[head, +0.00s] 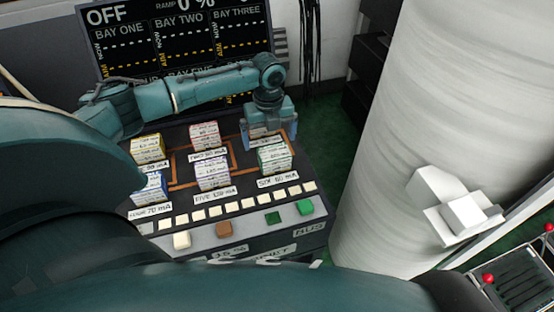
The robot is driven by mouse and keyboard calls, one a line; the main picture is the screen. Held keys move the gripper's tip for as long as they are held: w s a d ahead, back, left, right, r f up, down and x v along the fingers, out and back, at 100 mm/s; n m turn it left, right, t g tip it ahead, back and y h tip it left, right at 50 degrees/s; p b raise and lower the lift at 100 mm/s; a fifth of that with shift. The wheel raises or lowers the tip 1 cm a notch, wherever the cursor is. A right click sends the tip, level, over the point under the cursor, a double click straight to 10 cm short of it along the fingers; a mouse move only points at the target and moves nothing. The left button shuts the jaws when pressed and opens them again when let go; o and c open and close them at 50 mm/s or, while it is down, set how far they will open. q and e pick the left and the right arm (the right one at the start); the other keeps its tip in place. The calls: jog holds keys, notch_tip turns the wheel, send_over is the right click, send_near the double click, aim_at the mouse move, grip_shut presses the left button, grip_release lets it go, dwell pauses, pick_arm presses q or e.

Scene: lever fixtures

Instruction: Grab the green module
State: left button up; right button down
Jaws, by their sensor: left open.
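The green module (274,158) is a small box with white and green bands. It sits on the sloped console at the right end of the front row, above a label reading "SIX 60 mA". My left gripper (268,133) reaches in from the left and points down, just behind the green module in the picture. It is open, over a module in the back row that it partly hides. I cannot tell whether the fingers touch anything. My right gripper cannot be made out.
Other modules stand near: yellow (148,148), red (205,135), pink-purple (212,174) and blue (152,188). Cream keys and coloured buttons (305,207) line the console front. A display (170,35) stands behind. A thick white column (430,110) rises at right.

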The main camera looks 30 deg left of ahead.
aim_at(274, 151)
pick_arm(q)
jog(key=shift+f, duration=0.9)
jog(key=f, duration=0.1)
jog(key=d+f, duration=0.1)
jog(key=f, duration=0.1)
jog(key=f+b, duration=0.1)
jog(key=shift+s+d+f, duration=0.1)
jog(key=shift+d+f, duration=0.15)
jog(key=shift+f, duration=0.4)
jog(key=c, duration=1.1)
